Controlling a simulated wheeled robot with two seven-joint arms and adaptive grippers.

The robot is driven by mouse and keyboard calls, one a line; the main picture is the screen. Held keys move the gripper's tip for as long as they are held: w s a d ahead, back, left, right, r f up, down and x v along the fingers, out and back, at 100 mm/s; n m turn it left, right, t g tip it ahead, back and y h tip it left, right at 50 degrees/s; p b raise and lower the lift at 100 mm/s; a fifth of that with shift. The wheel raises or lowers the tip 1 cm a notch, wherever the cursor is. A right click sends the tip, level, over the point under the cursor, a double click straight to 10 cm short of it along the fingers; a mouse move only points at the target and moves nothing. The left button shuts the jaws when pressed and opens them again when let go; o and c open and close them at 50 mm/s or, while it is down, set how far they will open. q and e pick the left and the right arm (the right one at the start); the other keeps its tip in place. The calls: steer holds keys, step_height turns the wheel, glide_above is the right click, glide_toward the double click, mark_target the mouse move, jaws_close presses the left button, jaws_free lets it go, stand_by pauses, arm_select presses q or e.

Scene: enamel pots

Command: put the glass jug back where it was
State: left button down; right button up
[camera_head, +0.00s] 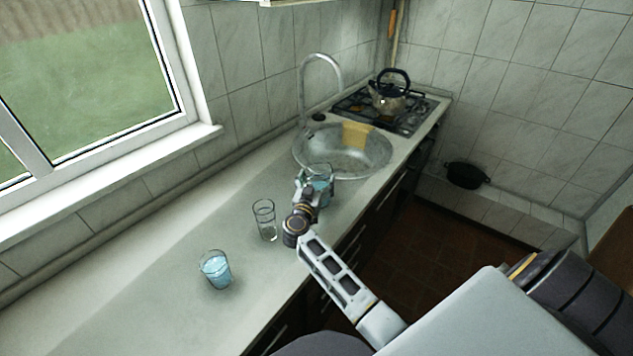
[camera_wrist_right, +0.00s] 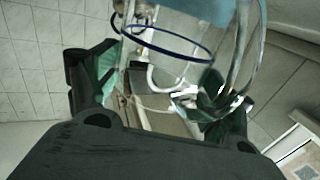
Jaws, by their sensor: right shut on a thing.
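The glass jug (camera_head: 322,181) is clear with a bluish tint and stands or hovers at the near edge of the sink; I cannot tell whether it touches the counter. My right gripper (camera_head: 308,188) is shut on it, partly covering it in the head view. In the right wrist view the jug (camera_wrist_right: 190,45) fills the upper middle, with a dark blue rim line and bluish contents, between the dark fingers of the gripper (camera_wrist_right: 160,100). My left gripper is not in view.
A glass of blue liquid (camera_head: 216,270) and an empty clear glass (camera_head: 264,220) stand on the counter (camera_head: 150,270). The sink (camera_head: 365,160) holds a yellow item (camera_head: 356,134) at its edge. A kettle (camera_head: 389,98) sits on the stove. Counter left of the glasses is clear.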

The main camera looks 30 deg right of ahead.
steer(key=shift+r, duration=0.1)
steer(key=o, duration=1.8)
steer(key=v, duration=1.2)
